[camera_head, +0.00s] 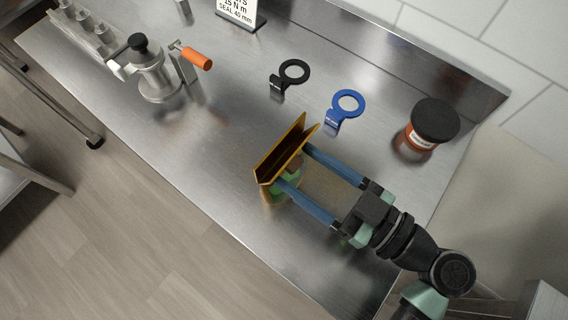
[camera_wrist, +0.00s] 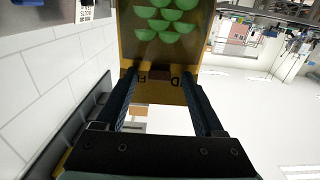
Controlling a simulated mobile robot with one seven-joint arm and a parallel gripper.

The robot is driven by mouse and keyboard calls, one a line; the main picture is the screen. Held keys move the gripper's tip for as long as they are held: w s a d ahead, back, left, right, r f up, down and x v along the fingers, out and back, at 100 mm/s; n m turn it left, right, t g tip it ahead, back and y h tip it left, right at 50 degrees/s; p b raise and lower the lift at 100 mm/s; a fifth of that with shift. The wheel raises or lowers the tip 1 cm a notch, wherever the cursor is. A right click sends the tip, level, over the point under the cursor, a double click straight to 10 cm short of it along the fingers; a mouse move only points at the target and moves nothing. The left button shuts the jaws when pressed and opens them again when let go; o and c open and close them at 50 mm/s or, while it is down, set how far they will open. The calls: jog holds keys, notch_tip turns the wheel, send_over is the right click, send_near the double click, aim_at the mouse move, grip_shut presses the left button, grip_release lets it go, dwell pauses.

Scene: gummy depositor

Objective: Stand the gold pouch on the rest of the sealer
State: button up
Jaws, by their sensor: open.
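The gold pouch (camera_head: 275,165) is near the middle of the bench in the head view, open side up and roughly upright. I cannot tell whether its base touches the steel. In the wrist view the pouch (camera_wrist: 160,55) fills the top middle, with green pieces behind its window and dark lettering. My gripper (camera_head: 294,167) reaches in from the lower right, its two blue fingers apart at the two sides of the pouch. It is open; the wrist view shows both fingers (camera_wrist: 160,85) too. I cannot surely pick out the sealer or its rest.
A metal machine (camera_head: 155,75) with a black knob and orange handle stands at upper left. A black ring tool (camera_head: 293,72), a blue ring tool (camera_head: 347,104) and a black-lidded jar (camera_head: 434,122) stand beyond the pouch. A sign (camera_head: 240,14) is at the back. The bench (camera_head: 190,140) left of the pouch is clear.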

grip_shut()
dwell(0.3)
dwell(0.4)
